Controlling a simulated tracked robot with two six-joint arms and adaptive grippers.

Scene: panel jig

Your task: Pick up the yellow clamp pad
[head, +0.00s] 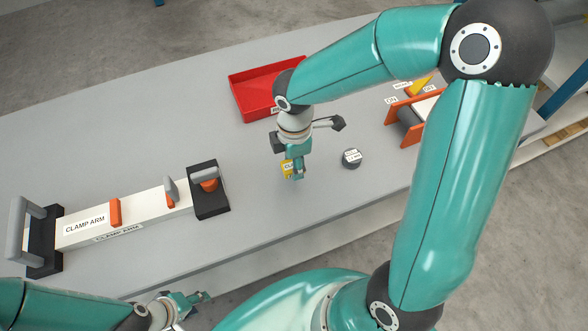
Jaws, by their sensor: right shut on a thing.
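The yellow clamp pad (286,168) is a small yellow block with a partly visible label, near the middle of the head view. My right gripper (297,174) is shut on it, pointing down over the grey table. The gripper hides part of the pad. I cannot tell whether the pad touches the table or is just above it. My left gripper (204,297) is at the bottom left, off the table's front edge and far from the pad. Its fingers are small in the view and I cannot tell if they are open.
A red tray (240,103) stands behind the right gripper. A dark round labelled puck (351,159) lies to its right. The white clamp arm (140,213) with black ends lies on the left. An orange-sided device (392,132) is partly hidden by my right arm. The table (240,235) in front is clear.

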